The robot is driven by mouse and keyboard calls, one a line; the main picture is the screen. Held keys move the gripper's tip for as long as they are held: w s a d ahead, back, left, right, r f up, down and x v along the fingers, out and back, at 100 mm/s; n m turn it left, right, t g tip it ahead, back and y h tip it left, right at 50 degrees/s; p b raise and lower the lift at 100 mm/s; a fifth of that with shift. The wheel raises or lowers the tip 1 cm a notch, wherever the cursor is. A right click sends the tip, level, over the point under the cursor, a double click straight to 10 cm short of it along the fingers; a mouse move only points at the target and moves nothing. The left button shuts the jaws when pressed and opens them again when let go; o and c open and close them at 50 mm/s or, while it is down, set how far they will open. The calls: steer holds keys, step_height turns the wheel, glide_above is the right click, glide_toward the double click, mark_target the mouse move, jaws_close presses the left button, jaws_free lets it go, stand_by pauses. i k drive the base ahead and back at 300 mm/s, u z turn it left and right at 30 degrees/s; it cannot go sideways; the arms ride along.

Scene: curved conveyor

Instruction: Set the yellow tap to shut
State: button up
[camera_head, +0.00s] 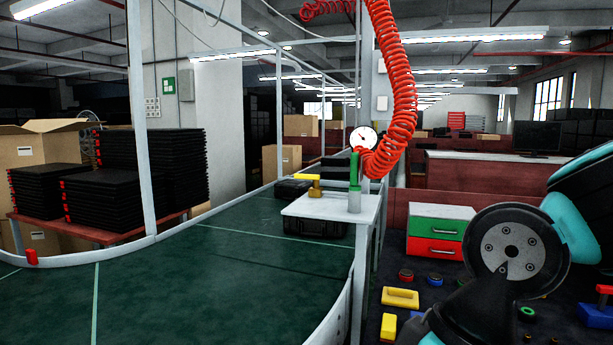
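The yellow tap (307,177) is on a small white shelf (330,207) beside the conveyor. Its flat yellow handle lies level and points left from a brass-coloured body (315,191). At this size I cannot tell from the handle whether the tap is open or shut. My arm's grey and teal links fill the lower right, well to the right of the tap. My gripper is not in view.
Right of the tap stand a green fitting (354,170), a round gauge (363,138) and a red coiled hose (397,90). Black cases (312,227) sit on the green conveyor (190,275). A drawer box (440,230) and small coloured parts lie at right.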

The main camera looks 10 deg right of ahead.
mark_target(315, 178)
steer(key=z, duration=0.2)
steer(key=i, duration=1.25)
steer(key=u, duration=0.7)
